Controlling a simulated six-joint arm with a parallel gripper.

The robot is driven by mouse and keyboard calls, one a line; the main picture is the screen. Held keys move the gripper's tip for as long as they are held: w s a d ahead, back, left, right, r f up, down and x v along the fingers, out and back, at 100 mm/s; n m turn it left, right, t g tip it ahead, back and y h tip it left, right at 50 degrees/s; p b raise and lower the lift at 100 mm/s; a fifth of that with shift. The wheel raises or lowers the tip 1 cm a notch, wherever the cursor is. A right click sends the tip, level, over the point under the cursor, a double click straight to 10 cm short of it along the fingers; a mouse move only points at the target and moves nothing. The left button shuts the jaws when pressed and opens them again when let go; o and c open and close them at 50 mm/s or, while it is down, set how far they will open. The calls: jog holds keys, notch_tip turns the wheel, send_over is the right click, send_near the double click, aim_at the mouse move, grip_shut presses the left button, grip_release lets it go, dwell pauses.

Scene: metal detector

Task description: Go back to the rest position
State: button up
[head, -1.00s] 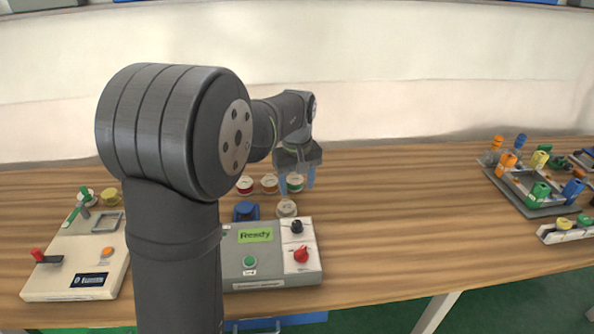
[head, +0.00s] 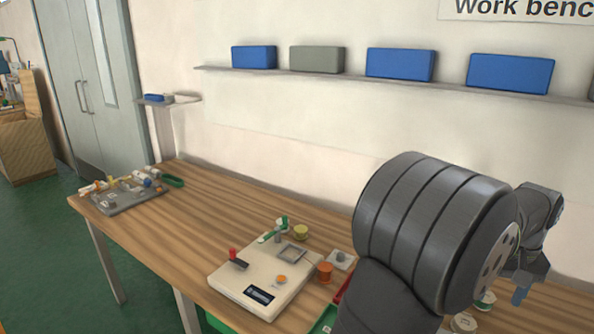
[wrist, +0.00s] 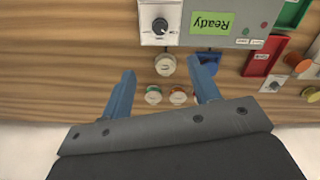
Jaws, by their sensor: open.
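My gripper (wrist: 163,82) shows in the wrist view with its two blue fingers apart and nothing between them that it holds. It is over the bench, with the wooden top below. In the head view my gripper (head: 521,292) is at the far right, partly hidden by my own arm. A grey control box (wrist: 225,32) with a green "Ready" label lies beyond the fingertips in the wrist view. Small round spools, one green-topped (wrist: 153,95) and one red-topped (wrist: 178,96), stand on the bench between the fingers in that view.
A cream box (head: 240,277) with a red lever and orange button sits on the wooden bench (head: 215,214). A grey tray (head: 130,199) with small parts lies at the far left end. Blue and grey boxes stand on a wall shelf (head: 300,75). The bench between tray and cream box is clear.

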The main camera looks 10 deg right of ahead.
notch_tip(320, 180, down, 18)
jog(key=shift+r, duration=0.25)
dwell(0.3)
jog(key=shift+r, duration=0.1)
notch_tip(320, 180, up, 18)
notch_tip(320, 180, down, 18)
jog(key=shift+r, duration=0.1)
jog(key=shift+f+m, duration=0.25)
jog(key=shift+m, duration=0.05)
jog(key=m, duration=0.5)
jog(key=shift+r, duration=0.1)
jog(key=m, duration=0.6)
jog(key=shift+r+m, duration=0.3)
jog(key=shift+r, duration=1.25)
